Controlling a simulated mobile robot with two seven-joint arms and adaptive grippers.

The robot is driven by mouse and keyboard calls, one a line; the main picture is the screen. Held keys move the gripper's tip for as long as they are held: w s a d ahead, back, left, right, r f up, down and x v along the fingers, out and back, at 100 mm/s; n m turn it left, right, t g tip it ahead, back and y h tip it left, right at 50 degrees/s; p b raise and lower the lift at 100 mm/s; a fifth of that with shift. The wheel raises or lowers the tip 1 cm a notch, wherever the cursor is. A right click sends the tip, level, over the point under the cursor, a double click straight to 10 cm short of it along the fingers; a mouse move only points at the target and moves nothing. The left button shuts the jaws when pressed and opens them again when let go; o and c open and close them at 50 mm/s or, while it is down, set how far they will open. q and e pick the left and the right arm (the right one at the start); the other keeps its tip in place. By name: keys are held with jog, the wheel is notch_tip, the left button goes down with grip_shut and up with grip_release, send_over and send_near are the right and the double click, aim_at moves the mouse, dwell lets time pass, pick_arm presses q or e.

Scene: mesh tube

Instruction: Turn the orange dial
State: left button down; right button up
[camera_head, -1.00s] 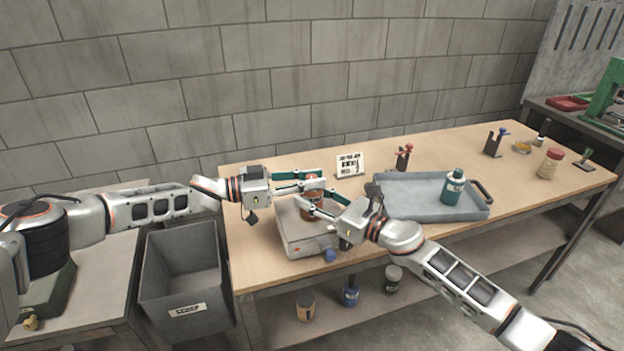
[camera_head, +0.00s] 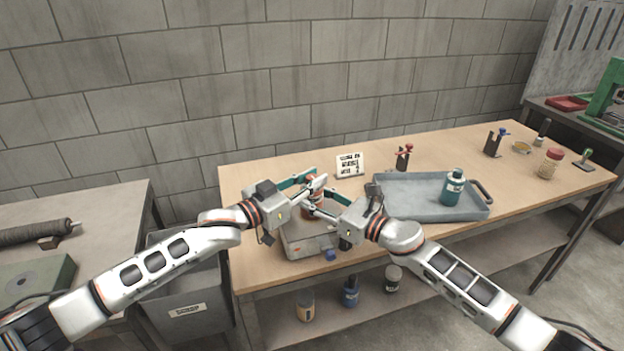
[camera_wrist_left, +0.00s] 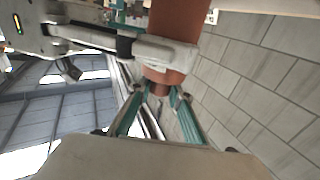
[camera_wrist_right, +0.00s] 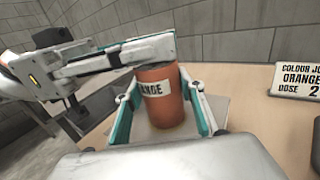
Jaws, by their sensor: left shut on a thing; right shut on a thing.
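An orange container (camera_head: 311,211) with a white label stands upright over a grey box-like base (camera_head: 300,245). In the right wrist view the orange container (camera_wrist_right: 160,105) shows "ANGE" on its label. My right gripper (camera_head: 314,208) is shut on its body from the right; its fingers lie either side of it. My left gripper (camera_head: 317,187) is shut at the container's top, crossing over it from the left. The dial itself is mostly hidden in the head view.
A sign (camera_head: 350,165) reading "ORANGE, DOSE 2" in part stands behind. A grey tray (camera_head: 415,185) with a teal bottle (camera_head: 453,188) lies to the right. A dark scrap bin (camera_head: 187,322) is below left. The far right bench holds several small items.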

pick_arm(q)
jog(key=shift+s+d+r+n+t+y, duration=0.1)
jog(key=shift+d+n+t+y, duration=0.05)
jog(key=shift+n+t+y, duration=0.65)
jog(key=shift+s+d+r+n+t+y, duration=0.1)
jog(key=shift+d+n+t+y, duration=0.05)
jog(key=shift+n+t+y, duration=0.6)
pick_arm(e)
jog(key=shift+s+a, duration=0.15)
jog(key=shift+a, duration=0.05)
pick_arm(q)
jog(key=shift+y, duration=0.25)
jog(key=shift+w+a+n+t+y, duration=0.15)
jog(key=shift+a+n+t+y, duration=0.1)
jog(key=shift+y, duration=0.15)
jog(key=c, duration=1.8)
grip_release()
jog(key=shift+f, duration=0.1)
jog(key=shift+a, duration=0.1)
pick_arm(e)
jog(key=shift+d, duration=0.1)
pick_arm(q)
jog(key=shift+f, duration=0.1)
jog(key=shift+s+a, duration=0.2)
jog(key=shift+s, duration=0.05)
jog(key=v, duration=1.1)
jog(key=shift+s, duration=0.2)
pick_arm(e)
jog(key=shift+d, duration=0.1)
